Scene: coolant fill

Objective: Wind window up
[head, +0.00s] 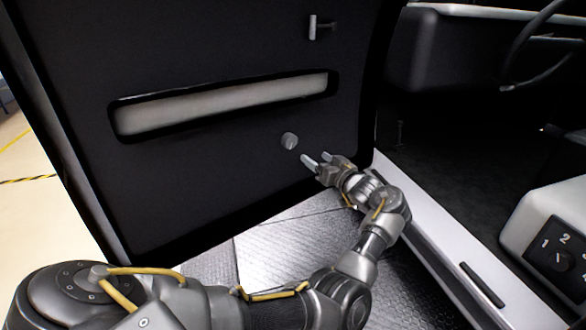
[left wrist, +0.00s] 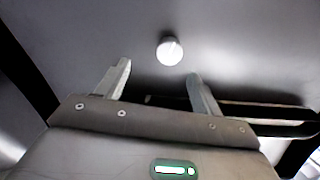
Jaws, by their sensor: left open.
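A small round grey knob (head: 289,140) sticks out of the black inner door panel (head: 200,175), below the right part of a long light slot. My left gripper (head: 317,160) is just to the right of and below the knob in the head view, pointing at it. In the left wrist view the pale knob (left wrist: 169,51) lies ahead, beyond the gap between the two fingers (left wrist: 158,80). The fingers are apart and empty, and do not touch the knob. No window glass shows clearly. My right gripper is out of view.
A light recessed slot (head: 225,103) runs across the door panel. A small grey handle (head: 313,28) is near its top. A white door sill (head: 440,225), a steering wheel (head: 520,50) and a numbered dial panel (head: 560,255) are to the right. Metal flooring (head: 290,250) lies below.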

